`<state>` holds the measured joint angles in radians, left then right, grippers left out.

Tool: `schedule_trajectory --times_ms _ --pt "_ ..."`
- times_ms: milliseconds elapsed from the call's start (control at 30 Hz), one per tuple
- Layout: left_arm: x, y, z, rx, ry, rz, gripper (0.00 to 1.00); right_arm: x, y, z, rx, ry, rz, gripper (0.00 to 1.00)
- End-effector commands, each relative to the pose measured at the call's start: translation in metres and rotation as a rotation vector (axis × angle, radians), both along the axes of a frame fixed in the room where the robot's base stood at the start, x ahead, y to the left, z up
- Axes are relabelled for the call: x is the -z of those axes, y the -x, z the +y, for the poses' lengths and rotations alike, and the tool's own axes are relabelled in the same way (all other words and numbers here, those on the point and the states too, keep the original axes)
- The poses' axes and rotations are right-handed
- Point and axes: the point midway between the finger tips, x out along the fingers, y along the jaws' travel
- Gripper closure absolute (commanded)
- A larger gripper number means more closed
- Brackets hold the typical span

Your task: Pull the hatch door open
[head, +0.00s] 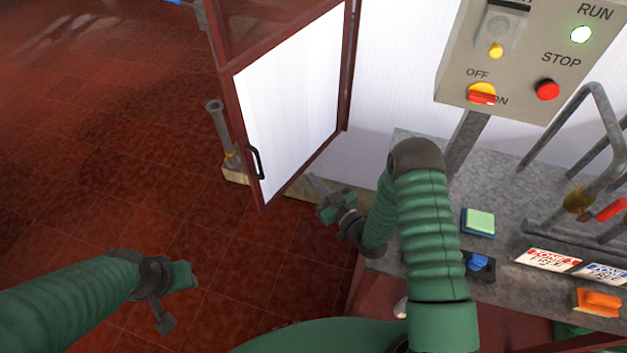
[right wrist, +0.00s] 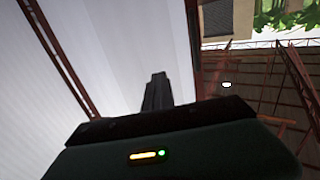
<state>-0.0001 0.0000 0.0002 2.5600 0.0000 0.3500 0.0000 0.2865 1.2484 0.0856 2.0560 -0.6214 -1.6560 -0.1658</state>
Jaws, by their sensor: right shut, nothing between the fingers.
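The hatch door (head: 290,100) is a white panel in a dark red frame, left of centre in the head view. It stands out at an angle from the pale wall, hinged side at the right. A black bar handle (head: 256,161) is on its free edge, lower left. My right gripper (head: 314,184) is shut and empty, near the door's lower edge and to the right of the handle, apart from the handle. Its fingers also show in the right wrist view (right wrist: 156,92), before a pale surface. My left gripper (head: 166,318) is low at the left, over the floor; its jaws are unclear.
A grey control box (head: 530,50) with a lit RUN lamp stands at upper right. Below it, a grey bench (head: 490,185) carries a green sponge-like block (head: 478,222), signs and an orange item (head: 598,302). A metal post (head: 220,130) stands left of the door. Red tiled floor is open at left.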

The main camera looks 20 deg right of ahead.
Motion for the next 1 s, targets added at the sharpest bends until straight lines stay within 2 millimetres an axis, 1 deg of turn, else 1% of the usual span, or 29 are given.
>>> schedule_trajectory --times_ms 233,833,867,1000 --pt "0.0000 0.0000 0.0000 0.000 0.000 0.000 0.64 -0.0006 0.0000 0.0027 -0.001 0.001 0.001 1.00" --pt "0.0000 0.0000 0.0000 0.000 0.000 0.000 0.64 -0.0002 0.0000 0.0009 -0.001 0.000 0.000 1.00" --pt "0.0000 0.0000 0.0000 0.000 0.000 0.000 0.64 -0.0002 0.0000 0.0009 -0.001 0.000 0.000 0.97" --pt "0.0000 0.0000 0.0000 0.000 0.000 0.000 0.64 -0.0003 0.0000 0.0012 -0.001 0.000 0.000 0.78"
